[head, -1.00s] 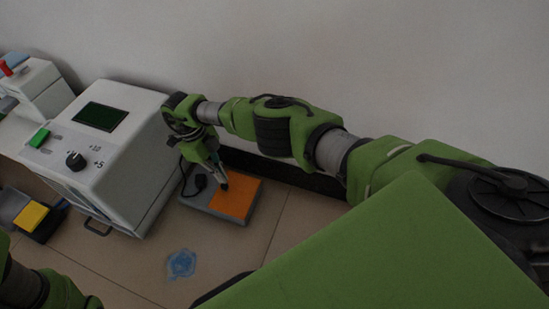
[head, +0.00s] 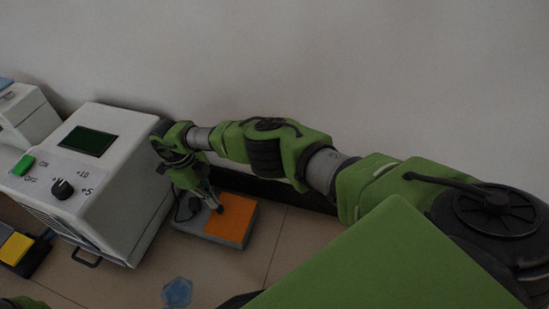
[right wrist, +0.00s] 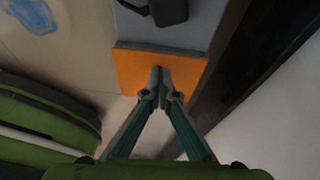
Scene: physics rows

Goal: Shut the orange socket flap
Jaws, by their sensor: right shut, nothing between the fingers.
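The orange flap (head: 232,222) lies about flat over the right part of a grey socket base (head: 190,231) in the head view. My right gripper (head: 220,209) is shut and empty, with its fingertips over the flap near its left side. In the right wrist view, the shut fingertips (right wrist: 160,70) are in front of the orange flap (right wrist: 133,70). I cannot tell whether they touch it. The fingers hide part of the flap. My left gripper is out of view.
A black plug (right wrist: 168,12) lies on the grey part beside the flap. A white device (head: 122,135) with a knob and green switch stands left of the base. A wall is behind. A blue patch (head: 177,292) lies on the clear tiled surface in front.

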